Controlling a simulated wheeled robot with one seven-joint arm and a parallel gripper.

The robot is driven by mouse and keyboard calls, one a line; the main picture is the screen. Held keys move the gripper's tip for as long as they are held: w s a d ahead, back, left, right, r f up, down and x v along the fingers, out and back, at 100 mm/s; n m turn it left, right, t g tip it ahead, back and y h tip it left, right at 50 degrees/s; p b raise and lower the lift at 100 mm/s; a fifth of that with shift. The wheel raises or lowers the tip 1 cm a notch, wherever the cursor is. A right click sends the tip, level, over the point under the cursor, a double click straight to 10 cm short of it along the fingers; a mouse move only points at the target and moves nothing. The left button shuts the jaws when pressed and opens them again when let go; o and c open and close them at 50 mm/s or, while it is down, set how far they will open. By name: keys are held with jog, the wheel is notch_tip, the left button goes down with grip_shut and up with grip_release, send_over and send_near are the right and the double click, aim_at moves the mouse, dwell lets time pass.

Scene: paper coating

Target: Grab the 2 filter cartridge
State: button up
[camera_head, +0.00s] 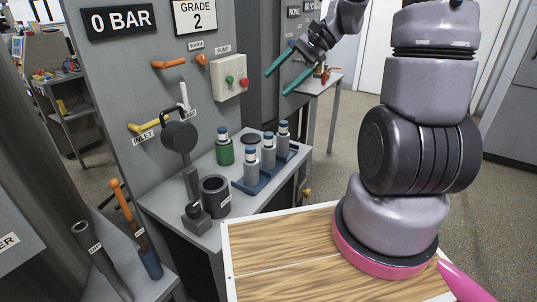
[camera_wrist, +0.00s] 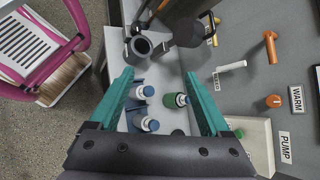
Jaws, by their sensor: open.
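Several grey cartridges with blue caps stand upright in a blue rack (camera_head: 241,187) on the grey bench: a front one (camera_head: 251,170), a middle one (camera_head: 268,155) and a back one (camera_head: 283,140). Their number labels cannot be read. A green cylinder with a blue cap (camera_head: 225,153) stands beside the rack. My gripper (camera_head: 277,83) is open and empty, high above the bench's back end. In the wrist view, two grey cartridges (camera_wrist: 145,92) (camera_wrist: 149,124) and the green cylinder (camera_wrist: 175,100) show between the spread teal fingers, well below them.
A dark open cup (camera_head: 216,196) and a post with a round dark head (camera_head: 179,137) stand at the bench's near end. The wall panel at the left carries orange, white and yellow handles and a pump box (camera_head: 229,78).

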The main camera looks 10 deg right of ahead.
jog(key=w+d+f+m+t+y, duration=0.3)
jog(key=w+f+m+y, duration=0.5)
jog(key=f, duration=0.6)
jog(key=m+t+h, duration=0.2)
jog(key=m+t, duration=0.4)
send_near(263, 145)
notch_tip(263, 145, up, 4)
jog(key=x, duration=0.5)
jog(key=shift+w+a, duration=0.2)
jog(key=shift+w, duration=0.15)
jog(key=x, duration=0.4)
jog(key=shift+s+a+r, duration=0.15)
jog(key=shift+a+r, duration=0.05)
jog(key=shift+a, duration=0.05)
jog(key=shift+w+a, duration=0.3)
jog(key=shift+a, duration=0.15)
grip_shut()
